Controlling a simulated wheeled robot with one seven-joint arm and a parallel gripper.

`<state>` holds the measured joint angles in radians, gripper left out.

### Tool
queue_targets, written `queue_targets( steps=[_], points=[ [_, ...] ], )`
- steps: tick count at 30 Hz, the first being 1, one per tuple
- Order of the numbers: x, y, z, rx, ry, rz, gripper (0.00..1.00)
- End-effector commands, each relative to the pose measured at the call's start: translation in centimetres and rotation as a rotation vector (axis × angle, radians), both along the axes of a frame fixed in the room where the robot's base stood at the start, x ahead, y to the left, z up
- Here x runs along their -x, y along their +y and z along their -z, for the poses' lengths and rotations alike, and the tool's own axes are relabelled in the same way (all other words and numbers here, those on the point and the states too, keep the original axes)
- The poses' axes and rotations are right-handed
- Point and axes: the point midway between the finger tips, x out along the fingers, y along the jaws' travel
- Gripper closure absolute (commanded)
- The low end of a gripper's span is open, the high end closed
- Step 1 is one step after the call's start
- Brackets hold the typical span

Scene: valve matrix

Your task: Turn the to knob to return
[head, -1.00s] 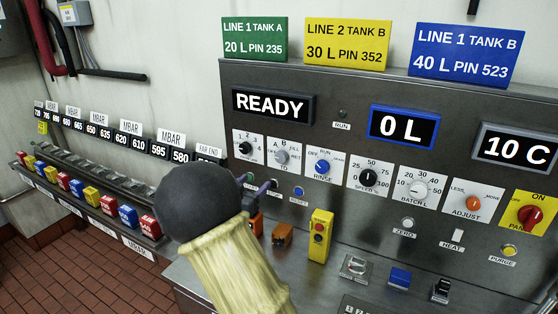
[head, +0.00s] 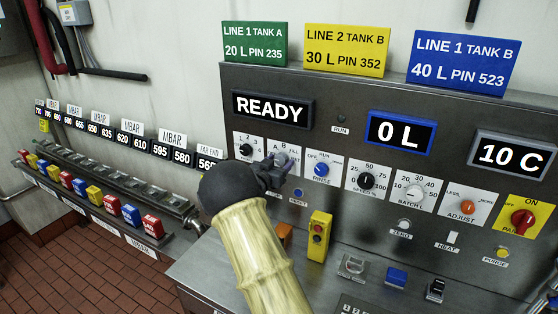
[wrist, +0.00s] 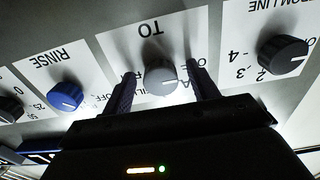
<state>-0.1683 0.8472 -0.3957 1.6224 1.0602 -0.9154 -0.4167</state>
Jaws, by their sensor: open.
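The grey TO knob (wrist: 160,80) sits on a white label plate in the wrist view, which shows the panel upside down. My gripper (wrist: 161,88) is open, with one dark finger on each side of the knob. I cannot tell whether the fingers touch it. The knob has a pale pointer line, but its setting is hard to read. In the head view my gripper (head: 276,168) is at the panel, partly covering the TO knob (head: 284,159) and its plate. The lower lettering of the plate is hidden there.
The blue RINSE knob (wrist: 65,95) and the black FROM LINE knob (wrist: 282,55) flank the TO knob closely. In the head view, the READY display (head: 272,107) is above it. A yellow pendant box (head: 319,236) stands below, on the ledge.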

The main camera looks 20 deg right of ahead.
Motion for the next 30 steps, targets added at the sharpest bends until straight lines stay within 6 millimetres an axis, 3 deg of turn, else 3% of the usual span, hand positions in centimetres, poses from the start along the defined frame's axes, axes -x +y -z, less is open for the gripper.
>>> queue_targets(
  steps=[9, 16, 30],
  points=[
    [-0.2, -0.25, 0.03, 0.0, 0.0, 0.0, 0.41],
    [-0.19, -0.23, 0.03, 0.0, 0.0, -0.001, 0.86],
    [-0.22, -0.2, 0.27, -0.044, -0.057, -0.001, 0.86]
  ],
)
